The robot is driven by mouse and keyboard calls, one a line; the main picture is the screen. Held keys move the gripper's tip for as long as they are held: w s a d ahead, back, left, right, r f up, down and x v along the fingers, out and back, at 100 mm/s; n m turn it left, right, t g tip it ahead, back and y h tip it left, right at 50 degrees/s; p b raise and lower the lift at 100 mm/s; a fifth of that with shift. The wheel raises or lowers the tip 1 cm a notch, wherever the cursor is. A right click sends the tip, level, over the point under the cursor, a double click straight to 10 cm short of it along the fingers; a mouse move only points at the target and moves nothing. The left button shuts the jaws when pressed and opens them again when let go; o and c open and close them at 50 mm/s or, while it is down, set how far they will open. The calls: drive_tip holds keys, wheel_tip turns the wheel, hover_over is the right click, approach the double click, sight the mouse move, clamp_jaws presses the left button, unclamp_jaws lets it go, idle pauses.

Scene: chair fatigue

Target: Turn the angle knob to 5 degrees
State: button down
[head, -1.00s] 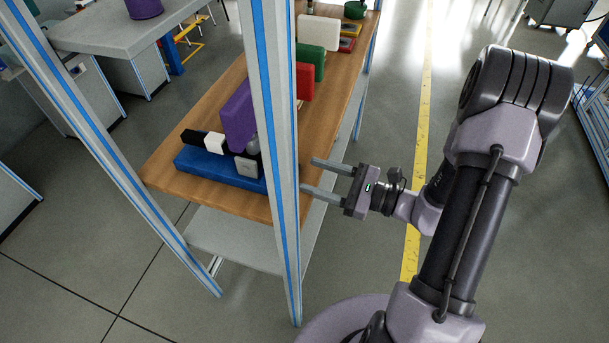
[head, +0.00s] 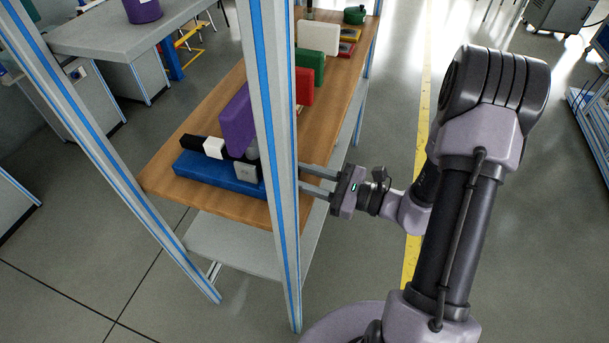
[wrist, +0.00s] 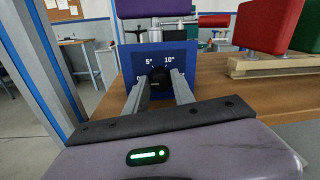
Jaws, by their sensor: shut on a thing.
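The angle knob (wrist: 158,76) is a dark round knob on the blue panel (wrist: 183,58) in the wrist view. White marks around it read 5° at upper left and 10° at upper right; a 0 is partly covered at left. My gripper (wrist: 157,84) has its two grey fingers at either side of the knob, shut on it. The knob's pointer direction is too dark to tell. In the head view the blue base (head: 215,172) lies on the wooden bench, and the post hides the knob and the tips of my gripper (head: 305,180).
A grey post with a blue stripe (head: 270,120) stands between the camera and the bench. Purple (head: 237,120), red (head: 304,86), green (head: 311,62) and white (head: 318,37) blocks stand along the wooden bench (head: 170,150).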

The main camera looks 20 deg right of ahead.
drive_tip(key=shift+r+m+p, duration=0.1)
drive_tip(key=shift+m+p, duration=0.2)
drive_tip(key=shift+p, duration=0.1)
drive_tip(key=shift+r+m+p, duration=0.15)
drive_tip(key=shift+m+p, duration=0.85)
drive_tip(key=shift+p, duration=0.15)
drive_tip(key=m+p, duration=0.2)
drive_tip(key=shift+m+p, duration=0.3)
drive_tip(key=shift+p, duration=0.05)
drive_tip(key=m+p, duration=0.3)
drive_tip(key=shift+w+g, duration=0.1)
drive_tip(key=shift+g, duration=0.2)
drive_tip(key=shift+d+f+m+p, duration=0.1)
drive_tip(key=shift+f+m+p, duration=0.1)
drive_tip(key=shift+m+p, duration=0.95)
drive_tip(key=shift+m, duration=0.45)
drive_tip(key=c, duration=1.1)
unclamp_jaws()
drive_tip(key=shift+o, duration=0.2)
